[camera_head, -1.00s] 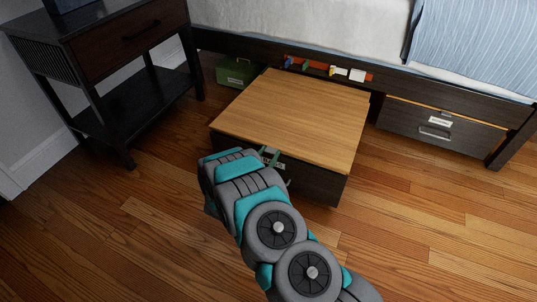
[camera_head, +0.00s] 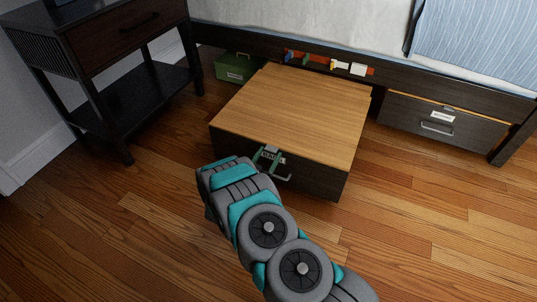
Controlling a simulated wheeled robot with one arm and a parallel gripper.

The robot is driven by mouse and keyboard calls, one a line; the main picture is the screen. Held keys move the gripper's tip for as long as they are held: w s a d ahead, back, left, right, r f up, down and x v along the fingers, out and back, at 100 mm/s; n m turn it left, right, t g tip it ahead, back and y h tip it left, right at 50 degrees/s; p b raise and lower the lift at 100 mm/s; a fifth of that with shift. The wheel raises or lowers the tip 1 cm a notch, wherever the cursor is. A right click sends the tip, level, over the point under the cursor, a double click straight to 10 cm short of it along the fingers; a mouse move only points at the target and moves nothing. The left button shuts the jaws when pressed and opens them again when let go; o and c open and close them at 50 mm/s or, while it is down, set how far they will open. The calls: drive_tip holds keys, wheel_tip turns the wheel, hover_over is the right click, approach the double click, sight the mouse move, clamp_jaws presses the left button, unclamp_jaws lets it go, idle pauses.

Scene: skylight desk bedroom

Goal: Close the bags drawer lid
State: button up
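The pulled-out drawer box (camera_head: 325,178) stands on the floor in front of the bed, with its dark front facing me. Its flat light-wood lid (camera_head: 290,110) lies level across the top. A small pale label and a metal handle (camera_head: 284,178) are on the front, partly covered by my gripper. My gripper (camera_head: 267,157) has green fingers close before the drawer front, just left of the handle. Whether they touch the front, and how far apart they are, is unclear. My grey and teal arm hides the floor below.
A dark nightstand (camera_head: 130,80) stands at the left. A green box (camera_head: 236,68) sits behind the drawer under the bed. Small colored items (camera_head: 330,65) line the bed frame's edge. Another drawer (camera_head: 440,122) is at the right. Wooden floor (camera_head: 420,230) is clear at right front.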

drive_tip(key=shift+o, duration=0.8)
drive_tip(key=shift+r, duration=0.1)
drive_tip(key=v, duration=0.7)
drive_tip(key=shift+s+a, duration=0.15)
drive_tip(key=shift+s, duration=0.2)
